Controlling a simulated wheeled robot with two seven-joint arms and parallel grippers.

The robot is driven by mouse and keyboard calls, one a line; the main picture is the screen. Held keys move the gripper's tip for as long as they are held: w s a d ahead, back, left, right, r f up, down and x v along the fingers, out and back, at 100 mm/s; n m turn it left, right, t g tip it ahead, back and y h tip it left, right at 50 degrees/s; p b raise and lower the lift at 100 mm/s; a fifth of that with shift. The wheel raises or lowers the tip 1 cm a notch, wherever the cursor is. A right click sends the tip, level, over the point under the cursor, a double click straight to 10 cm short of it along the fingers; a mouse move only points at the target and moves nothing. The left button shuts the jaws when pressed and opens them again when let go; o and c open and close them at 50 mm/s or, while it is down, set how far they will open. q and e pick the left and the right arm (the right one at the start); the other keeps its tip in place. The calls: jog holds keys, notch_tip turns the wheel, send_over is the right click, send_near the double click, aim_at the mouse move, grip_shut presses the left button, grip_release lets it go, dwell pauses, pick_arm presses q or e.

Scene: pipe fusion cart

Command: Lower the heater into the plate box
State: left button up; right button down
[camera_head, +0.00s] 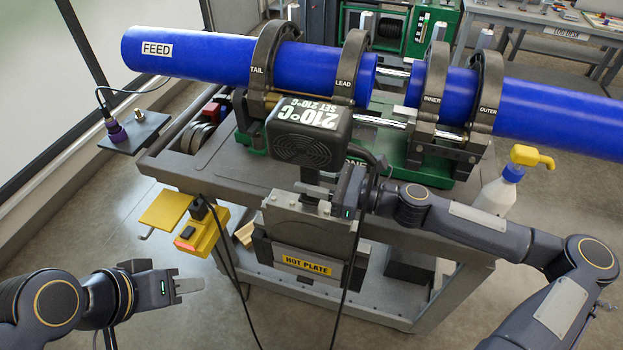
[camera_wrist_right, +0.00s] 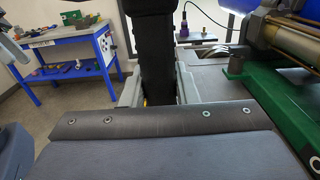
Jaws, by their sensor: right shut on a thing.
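The heater (camera_head: 308,132) has a black housing marked 210°C, with a dark handle and a grey plate (camera_head: 310,226) below it. The plate stands upright at the plate box (camera_head: 268,252), a dark box labelled HOT PLATE on the cart's front. The plate's lower part is hidden, so its depth in the box cannot be told. My right gripper (camera_head: 335,192) is shut on the heater's handle. In the right wrist view the black handle (camera_wrist_right: 155,60) stands between the grey fingers.
Blue pipes (camera_head: 210,57) lie in the clamps above the cart (camera_head: 200,172). A yellow switch box (camera_head: 205,232) and hanging cables are left of the plate box. A white bottle (camera_head: 497,192) with a yellow nozzle stands at the right. The floor at the left is clear.

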jog(key=shift+f+b, duration=0.25)
jog(key=shift+b, duration=0.15)
jog(key=shift+f, duration=0.1)
jog(key=shift+s+f, duration=0.1)
jog(key=shift+f, duration=0.25)
dwell(1.0)
jog(key=c, duration=1)
grip_release()
jog(key=shift+s+f, duration=0.1)
jog(key=shift+c, duration=0.2)
jog(key=shift+o, duration=0.8)
jog(key=shift+f, duration=0.45)
jog(key=o, duration=0.9)
jog(key=shift+r, duration=0.15)
